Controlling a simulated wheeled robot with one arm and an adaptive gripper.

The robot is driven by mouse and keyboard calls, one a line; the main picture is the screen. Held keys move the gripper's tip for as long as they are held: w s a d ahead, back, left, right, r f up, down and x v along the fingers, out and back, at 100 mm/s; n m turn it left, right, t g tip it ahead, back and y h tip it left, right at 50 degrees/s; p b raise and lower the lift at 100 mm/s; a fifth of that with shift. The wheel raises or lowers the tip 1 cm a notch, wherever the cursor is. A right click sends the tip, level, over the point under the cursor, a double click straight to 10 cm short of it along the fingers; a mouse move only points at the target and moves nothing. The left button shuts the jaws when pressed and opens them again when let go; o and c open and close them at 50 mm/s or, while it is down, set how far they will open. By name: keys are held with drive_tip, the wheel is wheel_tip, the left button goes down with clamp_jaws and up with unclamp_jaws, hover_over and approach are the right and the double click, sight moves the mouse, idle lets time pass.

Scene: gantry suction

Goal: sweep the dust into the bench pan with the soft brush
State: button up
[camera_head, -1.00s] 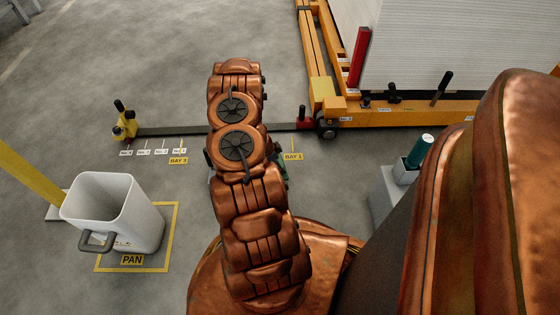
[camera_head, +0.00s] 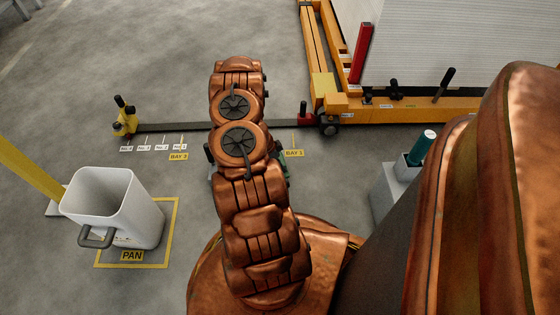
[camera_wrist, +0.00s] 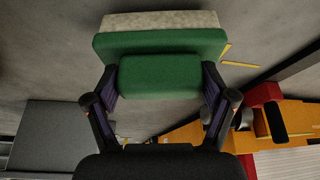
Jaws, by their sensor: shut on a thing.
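The soft brush has a green body (camera_wrist: 160,77) and a pale bristle strip (camera_wrist: 160,20) along its far side in the wrist view. My gripper (camera_wrist: 160,84) is shut on the green body, one finger on each side. In the head view my arm hides most of the brush; a bit of green (camera_head: 283,170) shows beside the wrist. The bench pan (camera_head: 112,205) is a white open-topped bin with a grey handle, standing in a yellow floor square marked PAN at lower left. I cannot make out any dust on the grey floor.
A dark rail (camera_head: 215,126) lies across the floor behind my wrist, with a yellow end stop (camera_head: 124,122) at left. An orange wheeled frame (camera_head: 410,110) with a white stack is at upper right. A grey stand with a teal cylinder (camera_head: 422,148) is at right. Floor between pan and arm is clear.

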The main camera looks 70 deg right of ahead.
drive_tip(key=shift+c, duration=0.9)
drive_tip(key=shift+f, duration=0.6)
